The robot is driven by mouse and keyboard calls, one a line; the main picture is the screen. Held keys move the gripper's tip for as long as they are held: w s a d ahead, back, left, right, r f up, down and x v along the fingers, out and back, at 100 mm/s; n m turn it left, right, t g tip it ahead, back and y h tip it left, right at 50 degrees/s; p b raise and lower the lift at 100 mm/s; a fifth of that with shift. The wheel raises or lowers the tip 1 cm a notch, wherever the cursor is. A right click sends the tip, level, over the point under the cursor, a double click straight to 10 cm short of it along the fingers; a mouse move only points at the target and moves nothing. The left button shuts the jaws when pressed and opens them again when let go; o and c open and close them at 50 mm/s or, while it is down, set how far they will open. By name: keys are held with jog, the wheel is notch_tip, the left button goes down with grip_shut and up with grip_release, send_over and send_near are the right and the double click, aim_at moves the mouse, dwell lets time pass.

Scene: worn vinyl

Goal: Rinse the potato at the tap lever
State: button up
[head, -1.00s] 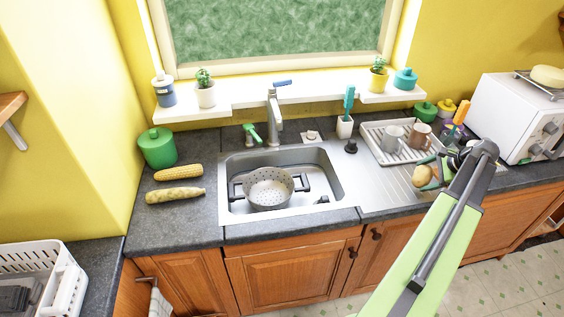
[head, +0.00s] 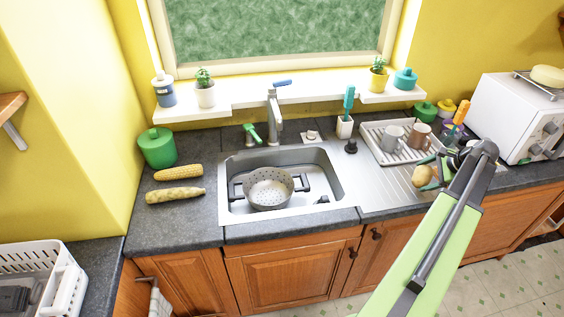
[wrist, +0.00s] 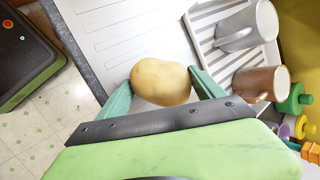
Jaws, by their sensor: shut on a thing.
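The potato (head: 422,176) is pale yellow-brown and sits between the fingers of my gripper (head: 430,172), over the ridged drainboard right of the sink. In the wrist view the potato (wrist: 161,82) fills the space between the two green fingers of my gripper (wrist: 163,88). My gripper is shut on it. The steel sink (head: 335,198) holds a grey colander (head: 268,188) with dark handles.
A dish rack (head: 378,146) with a grey mug (head: 392,138) and a brown mug (head: 418,135) stands just behind my gripper. A white microwave (head: 510,115) is to the right. A corn cob (head: 178,172) and another long item lie left of the sink.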

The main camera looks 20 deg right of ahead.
dwell(0.4)
jog(key=shift+w+a, duration=0.1)
jog(key=shift+a, duration=0.45)
jog(key=shift+d, duration=0.15)
jog(key=shift+d, duration=0.45)
jog(key=shift+a, duration=0.15)
jog(key=shift+a, duration=0.45)
jog(key=shift+d, duration=0.15)
jog(key=shift+d, duration=0.45)
jog(key=shift+a, duration=0.15)
